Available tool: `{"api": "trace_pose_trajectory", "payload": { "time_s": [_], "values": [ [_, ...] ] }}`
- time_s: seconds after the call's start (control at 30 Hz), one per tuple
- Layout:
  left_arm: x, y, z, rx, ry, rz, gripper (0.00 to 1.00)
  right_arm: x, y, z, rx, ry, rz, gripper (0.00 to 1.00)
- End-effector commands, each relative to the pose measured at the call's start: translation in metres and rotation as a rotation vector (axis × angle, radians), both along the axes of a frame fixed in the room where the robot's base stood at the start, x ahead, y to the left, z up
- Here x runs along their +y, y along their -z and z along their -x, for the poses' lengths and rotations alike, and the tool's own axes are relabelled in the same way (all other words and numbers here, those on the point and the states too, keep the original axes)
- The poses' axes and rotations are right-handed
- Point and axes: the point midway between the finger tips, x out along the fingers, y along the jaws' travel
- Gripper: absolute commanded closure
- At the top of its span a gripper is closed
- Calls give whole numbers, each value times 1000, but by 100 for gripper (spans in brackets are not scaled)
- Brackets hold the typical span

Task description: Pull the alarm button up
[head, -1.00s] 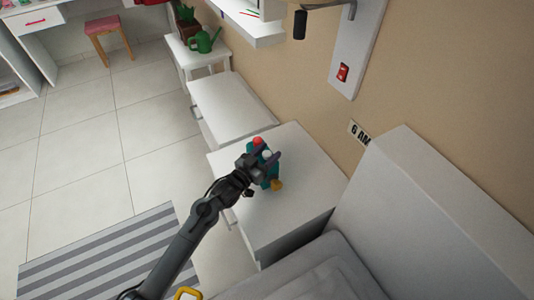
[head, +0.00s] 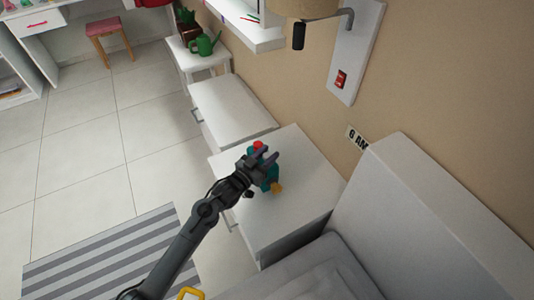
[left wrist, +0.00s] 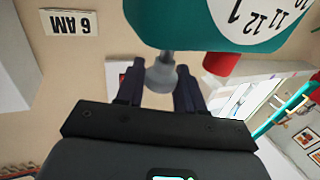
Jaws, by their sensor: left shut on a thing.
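The teal alarm clock (head: 269,180) stands on the white bedside cabinet (head: 300,205). It has a red part (head: 258,146) and a yellow part (head: 277,187) on it. In the left wrist view the clock's teal body and white dial (left wrist: 250,14) appear upside down, with a red piece (left wrist: 222,62) beside the stem. The alarm button, a grey round knob on a short stem (left wrist: 161,75), sits between my left gripper's fingers. My left gripper (head: 271,157) is shut on it, right at the clock. In the head view the fingers hide the knob. My right gripper is not seen.
A second white cabinet (head: 233,105) and a stand with a green watering can (head: 204,44) lie behind. A wall lamp plate (head: 357,45) hangs above.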

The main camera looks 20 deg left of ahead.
Motion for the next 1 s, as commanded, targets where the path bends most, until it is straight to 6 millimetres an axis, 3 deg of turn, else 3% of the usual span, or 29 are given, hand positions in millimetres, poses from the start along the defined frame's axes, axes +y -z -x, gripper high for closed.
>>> {"api": "trace_pose_trajectory", "payload": {
  "time_s": [0.13,0.17,0.27,0.67,1.0],
  "values": [
    [0,-3,-1,-9,-1,1,100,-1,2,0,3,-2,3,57],
    [0,-3,-1,-9,-1,1,60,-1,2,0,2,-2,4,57],
    [0,-3,-1,-9,-1,1,46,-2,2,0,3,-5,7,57],
    [3,-3,5,-6,-2,1,46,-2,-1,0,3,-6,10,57],
    [19,-4,55,-3,-1,-1,46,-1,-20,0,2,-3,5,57]
  ]
}}
